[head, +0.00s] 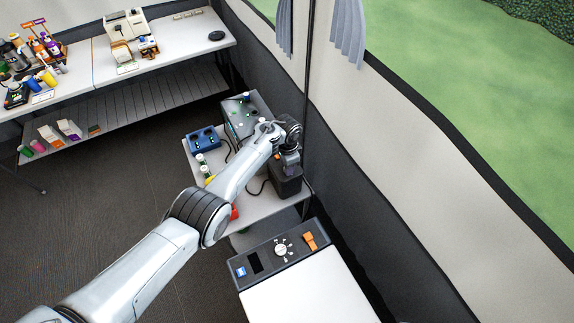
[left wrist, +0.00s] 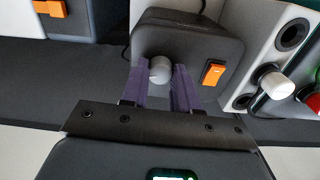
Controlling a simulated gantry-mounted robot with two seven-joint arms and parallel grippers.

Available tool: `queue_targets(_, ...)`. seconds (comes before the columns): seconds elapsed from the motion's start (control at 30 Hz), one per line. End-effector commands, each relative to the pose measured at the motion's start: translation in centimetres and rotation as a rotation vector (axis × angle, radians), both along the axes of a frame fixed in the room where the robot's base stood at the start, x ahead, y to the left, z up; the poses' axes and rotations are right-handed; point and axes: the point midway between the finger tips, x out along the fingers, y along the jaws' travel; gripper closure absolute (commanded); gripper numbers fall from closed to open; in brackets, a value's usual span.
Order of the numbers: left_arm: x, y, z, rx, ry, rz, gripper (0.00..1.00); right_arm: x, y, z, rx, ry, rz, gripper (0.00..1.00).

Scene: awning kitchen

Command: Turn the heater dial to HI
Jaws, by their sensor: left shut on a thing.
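My left gripper (head: 289,156) reaches down to a small dark box (head: 284,187) on the narrow table beside the tent wall. In the left wrist view, my gripper's purple fingers (left wrist: 173,88) are shut on a round grey knob (left wrist: 160,69) on the front of this dark box (left wrist: 205,48). An orange rocker switch (left wrist: 214,73) sits to the right of the knob. No HI marking is readable, so I cannot tell the knob's setting. The knob is hidden behind my gripper and arm in the head view. My right gripper is not in view.
A panel with a white dial (head: 281,250) and an orange switch (head: 310,241) tops a white unit at the front. A grey device (head: 245,115) and a blue box (head: 202,138) stand farther back. A white knob (left wrist: 277,86) is close at right in the wrist view.

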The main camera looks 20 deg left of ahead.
Motion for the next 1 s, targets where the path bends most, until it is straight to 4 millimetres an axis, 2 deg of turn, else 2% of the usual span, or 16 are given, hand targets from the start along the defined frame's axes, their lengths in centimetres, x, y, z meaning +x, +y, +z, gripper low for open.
queue_targets(0.2, 0.0, 0.0, 0.0, -0.001, -0.001, 0.001, 1.0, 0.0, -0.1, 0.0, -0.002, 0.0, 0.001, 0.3)
queue_targets(0.23, 0.0, 0.0, 0.0, -0.001, -0.001, 0.001, 0.69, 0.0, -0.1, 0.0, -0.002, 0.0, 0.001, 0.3)
queue_targets(0.4, 0.0, 0.0, 0.0, 0.0, 0.0, 0.001, 0.44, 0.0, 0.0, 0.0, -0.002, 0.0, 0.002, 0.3)
queue_targets(0.77, 0.0, 0.0, 0.4, -0.001, -0.001, 0.001, 0.44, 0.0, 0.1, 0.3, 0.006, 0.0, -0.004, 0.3)
queue_targets(1.0, 0.0, 0.0, 3.5, -0.001, -0.002, 0.001, 0.44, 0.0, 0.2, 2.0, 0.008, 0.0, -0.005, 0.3)
